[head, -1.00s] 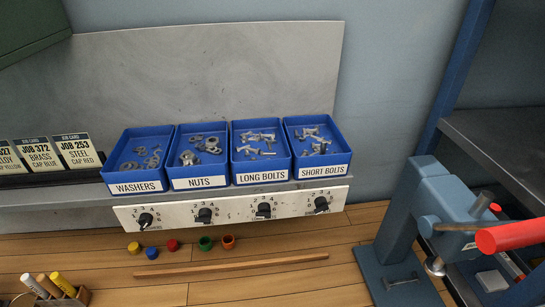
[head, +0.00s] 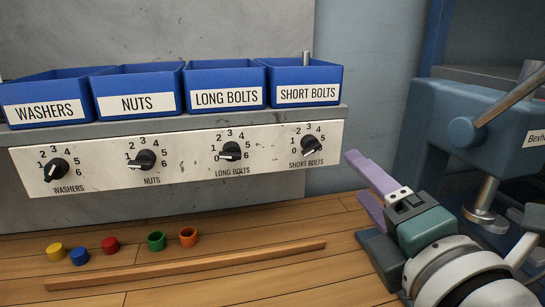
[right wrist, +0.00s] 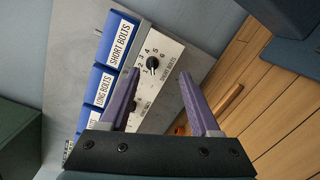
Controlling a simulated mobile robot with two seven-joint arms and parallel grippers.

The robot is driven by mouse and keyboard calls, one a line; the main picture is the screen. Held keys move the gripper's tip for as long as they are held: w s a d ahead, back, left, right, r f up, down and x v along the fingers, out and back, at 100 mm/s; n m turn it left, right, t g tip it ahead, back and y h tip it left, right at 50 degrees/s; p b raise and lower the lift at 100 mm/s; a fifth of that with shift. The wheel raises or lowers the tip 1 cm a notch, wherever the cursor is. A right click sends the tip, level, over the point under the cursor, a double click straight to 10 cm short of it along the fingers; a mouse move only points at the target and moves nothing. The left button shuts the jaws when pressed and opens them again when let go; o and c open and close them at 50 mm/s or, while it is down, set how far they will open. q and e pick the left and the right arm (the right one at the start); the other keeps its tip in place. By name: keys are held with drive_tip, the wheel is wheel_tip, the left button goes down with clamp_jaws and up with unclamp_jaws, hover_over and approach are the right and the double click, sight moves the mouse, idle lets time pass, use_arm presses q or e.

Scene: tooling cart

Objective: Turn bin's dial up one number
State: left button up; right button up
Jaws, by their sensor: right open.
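A white panel (head: 105,178) under the bins carries a row of black dials. They are the washers dial (head: 56,169), nuts dial (head: 142,160), long bolts dial (head: 229,151) and short bolts dial (head: 311,146). The washers pointer aims lower left, the nuts and long bolts pointers left; I cannot read the short bolts pointer surely. My right gripper (head: 358,177) has purple fingers, open and empty, right of and apart from the panel's right end. In the right wrist view, the short bolts dial (right wrist: 152,63) appears between and beyond the fingertips (right wrist: 159,75). My left gripper is not in view.
Blue bins for washers (head: 42,90), nuts (head: 138,82), long bolts (head: 224,78) and short bolts (head: 303,75) stand above the panel. Several coloured caps (head: 110,245) and a wooden strip (head: 190,266) lie below. A blue-grey press (head: 465,110) stands right of my gripper.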

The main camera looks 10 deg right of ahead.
sight(315, 149)
drive_tip(key=w+n, duration=0.1)
drive_tip(key=w, duration=0.2)
drive_tip(key=w+a+y, duration=0.1)
drive_tip(key=w, duration=0.3)
drive_tip(key=w+a+n, duration=0.1)
drive_tip(key=w, duration=0.2)
drive_tip(key=shift+w+a+n+y, duration=0.1)
drive_tip(key=shift+w+n+y, duration=0.1)
drive_tip(key=shift+n+y, duration=0.1)
drive_tip(key=shift+c, duration=0.2)
clamp_jaws()
